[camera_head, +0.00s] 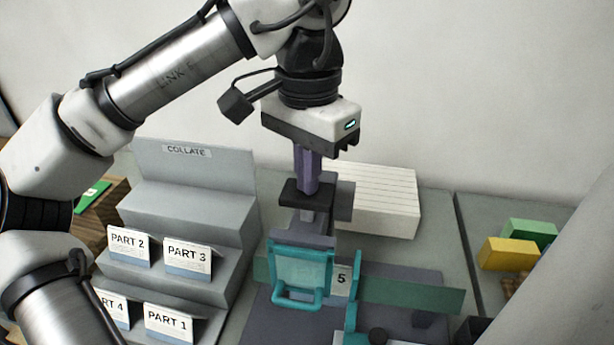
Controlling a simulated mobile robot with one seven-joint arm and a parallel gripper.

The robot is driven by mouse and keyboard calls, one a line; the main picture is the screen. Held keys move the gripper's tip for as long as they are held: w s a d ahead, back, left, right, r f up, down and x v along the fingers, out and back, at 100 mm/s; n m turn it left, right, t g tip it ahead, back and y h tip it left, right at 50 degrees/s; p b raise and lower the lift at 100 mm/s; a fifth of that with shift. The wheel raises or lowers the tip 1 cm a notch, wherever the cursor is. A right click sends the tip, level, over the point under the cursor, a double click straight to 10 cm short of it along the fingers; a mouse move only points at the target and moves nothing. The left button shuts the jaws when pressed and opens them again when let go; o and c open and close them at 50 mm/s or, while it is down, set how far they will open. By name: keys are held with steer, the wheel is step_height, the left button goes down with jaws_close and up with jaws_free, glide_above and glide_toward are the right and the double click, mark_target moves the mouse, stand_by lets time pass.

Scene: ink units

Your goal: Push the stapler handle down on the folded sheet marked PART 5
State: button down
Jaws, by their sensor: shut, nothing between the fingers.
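My gripper (307,183) points straight down, its two purple fingers closed together and empty. Its tips are at the black top pad of the stapler handle (306,196); they look to be touching it, but a small gap cannot be ruled out. The stapler's grey-purple body runs down below the pad, behind a teal frame with a loop (302,268). The folded sheet marked PART 5 (342,280) stands just right of that frame. Only its "5" shows; the rest is hidden by teal parts.
A grey stepped rack labelled COLLATE (190,190) stands left, with cards PART 2 (128,243), PART 3 (188,255), PART 1 (169,323) and a partly hidden PART 4. A white ribbed block (385,200) sits behind the stapler. Yellow (508,254) and green blocks lie right.

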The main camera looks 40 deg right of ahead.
step_height(320, 180, up, 7)
steer(key=p, duration=0.6)
steer(key=shift+f, duration=0.2)
steer(key=shift+r+b, duration=0.3)
steer(key=shift+r, duration=0.35)
